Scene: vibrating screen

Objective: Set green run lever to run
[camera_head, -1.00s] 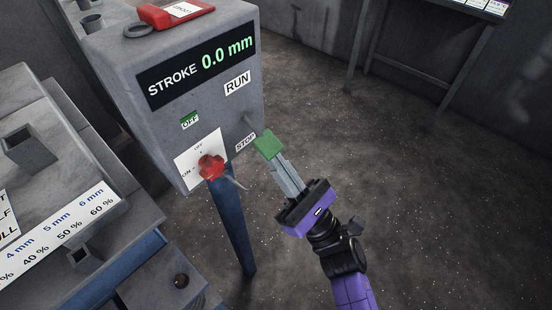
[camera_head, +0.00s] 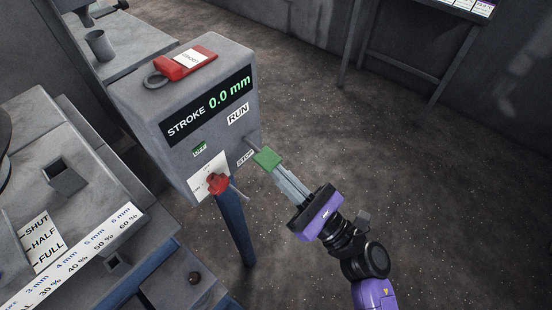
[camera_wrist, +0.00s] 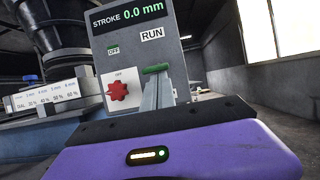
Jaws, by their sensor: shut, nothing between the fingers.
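The green lever handle (camera_head: 267,158) sticks out from the front of the grey control box (camera_head: 150,110), on a thin stem at its right side. It sits low, close to the STOP label (camera_head: 245,158) and below the RUN label (camera_head: 238,115). My gripper (camera_head: 278,172) is shut and empty, its fingertips right at the near side of the green handle. I cannot tell whether they touch it. In the wrist view the green handle (camera_wrist: 155,69) shows just beyond the fingertips (camera_wrist: 158,82), below the RUN label (camera_wrist: 152,33). The fingers hide the stem there.
A red rotary switch (camera_head: 218,183) sits left of the lever, close to my fingers. The display (camera_head: 207,105) reads STROKE 0.0 mm, and a small green OFF sign (camera_head: 200,149) is below it. Floor to the right is clear.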

